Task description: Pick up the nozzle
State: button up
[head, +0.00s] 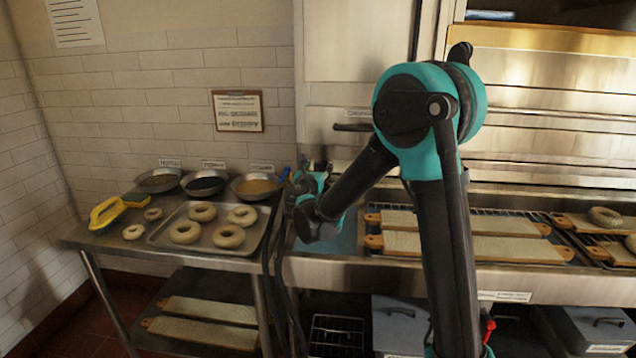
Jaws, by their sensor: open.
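No nozzle can be made out with certainty. A small blue piece (284,174) shows beside the right-hand bowl, at the top of dark hoses (268,240) that hang down the table's right end; it may be the nozzle. My gripper (312,168) is small and dark, just right of that blue piece, near the back wall. It is open, and I see nothing held in it. My teal and black wrist hides part of it, and whether it touches anything is unclear.
To the right, a steel counter (340,270) carries long boards (470,248) and more bagels (604,217). Grey bins (400,322) stand below.

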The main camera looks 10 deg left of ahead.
jog(key=shift+c, duration=0.2)
grip_shut()
dwell(0.4)
notch_tip(320, 180, up, 12)
dwell(0.7)
